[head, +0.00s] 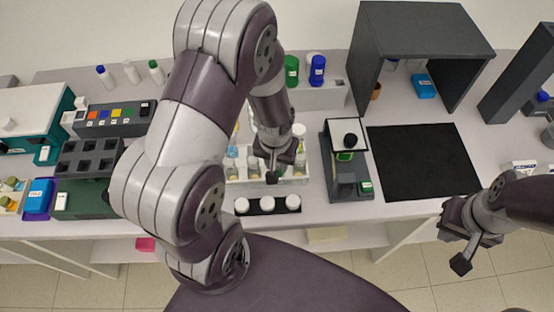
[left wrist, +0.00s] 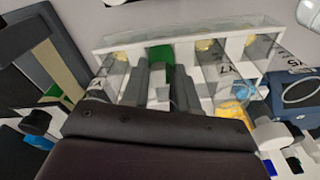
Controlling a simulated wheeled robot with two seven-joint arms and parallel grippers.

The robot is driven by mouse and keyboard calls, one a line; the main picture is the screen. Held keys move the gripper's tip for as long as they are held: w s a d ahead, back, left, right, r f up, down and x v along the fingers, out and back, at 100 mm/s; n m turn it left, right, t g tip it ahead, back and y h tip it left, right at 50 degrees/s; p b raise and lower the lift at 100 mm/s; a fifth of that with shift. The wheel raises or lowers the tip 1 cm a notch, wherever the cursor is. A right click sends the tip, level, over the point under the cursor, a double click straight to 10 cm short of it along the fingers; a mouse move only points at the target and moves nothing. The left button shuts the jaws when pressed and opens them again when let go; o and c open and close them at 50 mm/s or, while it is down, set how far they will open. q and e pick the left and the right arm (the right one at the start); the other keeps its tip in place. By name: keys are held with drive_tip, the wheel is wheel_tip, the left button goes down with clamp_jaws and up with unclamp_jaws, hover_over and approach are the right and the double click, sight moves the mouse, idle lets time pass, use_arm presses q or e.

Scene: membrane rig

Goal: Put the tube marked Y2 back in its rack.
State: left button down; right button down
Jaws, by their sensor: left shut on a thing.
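A clear-fronted white tube rack (head: 298,180) holds several tubes with pale yellow tops. It also spans the upper part of the left wrist view (left wrist: 222,37). My left gripper (head: 271,172) is over the middle of the rack. In the left wrist view my left gripper (left wrist: 161,88) is shut on a tube with a green part (left wrist: 160,54) between its fingers. The held tube overlaps the rack in that view. Its mark is hidden, and I cannot tell whether its lower end is inside a hole. My right gripper (head: 460,255) hangs at the right, away from the rack; its jaw state is unclear.
A black mat (head: 420,165) lies bare further right, before a grey hood (head: 425,28). Green and blue bottles (head: 317,70) stand behind.

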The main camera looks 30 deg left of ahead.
use_arm(q)
drive_tip(key=shift+f, duration=0.35)
drive_tip(key=c, duration=0.8)
unclamp_jaws()
drive_tip(key=shift+r, duration=0.15)
drive_tip(key=r, duration=0.8)
drive_tip(key=s+r, duration=0.1)
drive_tip(key=r, duration=0.3)
drive_tip(key=shift+s+d+r+b, duration=0.1)
drive_tip(key=shift+d+r+b, duration=0.1)
drive_tip(key=shift+b, duration=0.1)
